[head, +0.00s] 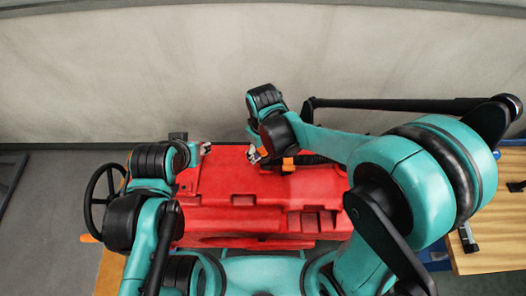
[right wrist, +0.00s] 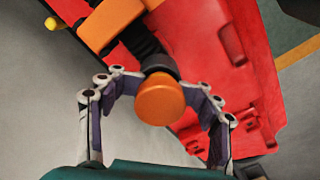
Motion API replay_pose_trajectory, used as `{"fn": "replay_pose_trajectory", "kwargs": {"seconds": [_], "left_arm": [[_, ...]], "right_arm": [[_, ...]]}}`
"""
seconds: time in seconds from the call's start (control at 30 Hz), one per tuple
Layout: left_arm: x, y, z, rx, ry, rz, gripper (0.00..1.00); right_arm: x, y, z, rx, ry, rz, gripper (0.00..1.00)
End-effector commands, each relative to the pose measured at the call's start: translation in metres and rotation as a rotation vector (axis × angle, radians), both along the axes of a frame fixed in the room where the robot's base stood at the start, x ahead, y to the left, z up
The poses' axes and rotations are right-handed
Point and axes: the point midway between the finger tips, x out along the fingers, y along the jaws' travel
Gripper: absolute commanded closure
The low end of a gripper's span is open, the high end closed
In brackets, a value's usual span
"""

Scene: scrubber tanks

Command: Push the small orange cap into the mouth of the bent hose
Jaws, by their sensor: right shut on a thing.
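The small orange cap (right wrist: 160,100) sits between the fingers of my right gripper (right wrist: 161,87) in the right wrist view. My right gripper is shut on it. Directly behind the cap is the black end of the bent hose (right wrist: 158,64). The cap covers the hose mouth from this angle, and I cannot tell how deep it sits. In the head view my right gripper (head: 257,156) is over the back of the red tank, largely hidden by its own wrist. My left gripper (head: 204,149) is at the tank's back left corner, too small to read.
The red tank (head: 245,183) fills the middle, with raised blocks and recesses on top. A larger orange piece (right wrist: 108,24) sits on the hose behind the cap. A black steering wheel (head: 93,196) stands at left. A wooden table (head: 490,245) is at right.

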Motion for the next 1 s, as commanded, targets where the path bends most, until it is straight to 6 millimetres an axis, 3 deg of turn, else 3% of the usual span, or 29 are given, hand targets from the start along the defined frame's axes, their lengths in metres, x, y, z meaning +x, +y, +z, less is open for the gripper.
{"fn": "replay_pose_trajectory", "kwargs": {"seconds": [1.0], "left_arm": [[0.0001, 0.0, -0.0075, 0.0, 0.0, 0.0, 0.61]], "right_arm": [[-0.0006, -0.0006, -0.0062, -0.001, 0.001, 0.0, 0.83]]}}
